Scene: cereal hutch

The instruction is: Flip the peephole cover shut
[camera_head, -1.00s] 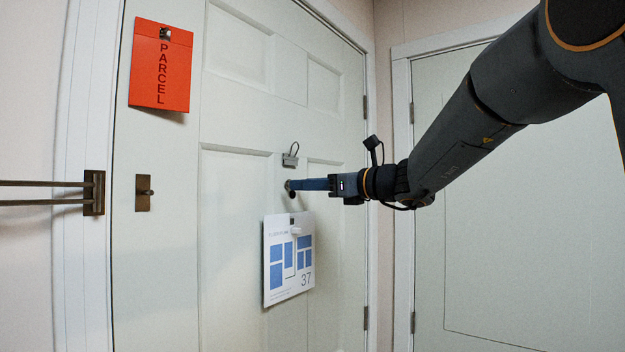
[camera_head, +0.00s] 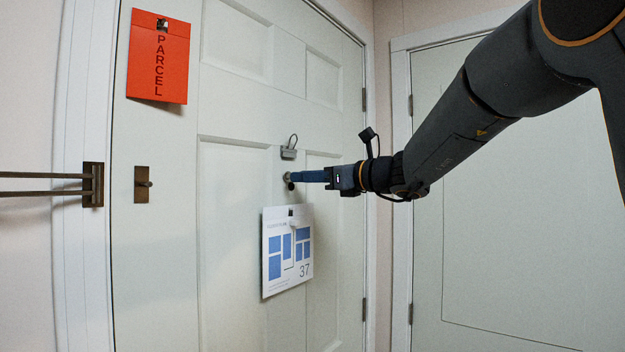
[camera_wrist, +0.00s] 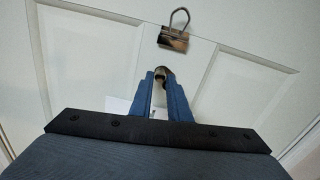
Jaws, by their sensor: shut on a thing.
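The peephole fitting (camera_head: 287,178) is a small dark metal piece on the white door, below a binder clip. Its round end (camera_wrist: 163,72) shows between and just beyond my fingertips in the wrist view. My gripper (camera_head: 297,177) reaches it from the right with blue fingers. In the wrist view my gripper (camera_wrist: 161,78) is nearly closed at the tips, shut on the small cover at the peephole. The fingers hide most of the cover, so I cannot tell how far it is swung.
A metal clip (camera_head: 289,151) is fixed just above my fingers. A white card with blue blocks (camera_head: 287,252) hangs just below. An orange PARCEL tag (camera_head: 158,57), a bronze latch plate (camera_head: 142,184) and a wall-side bar bracket (camera_head: 93,185) are further left.

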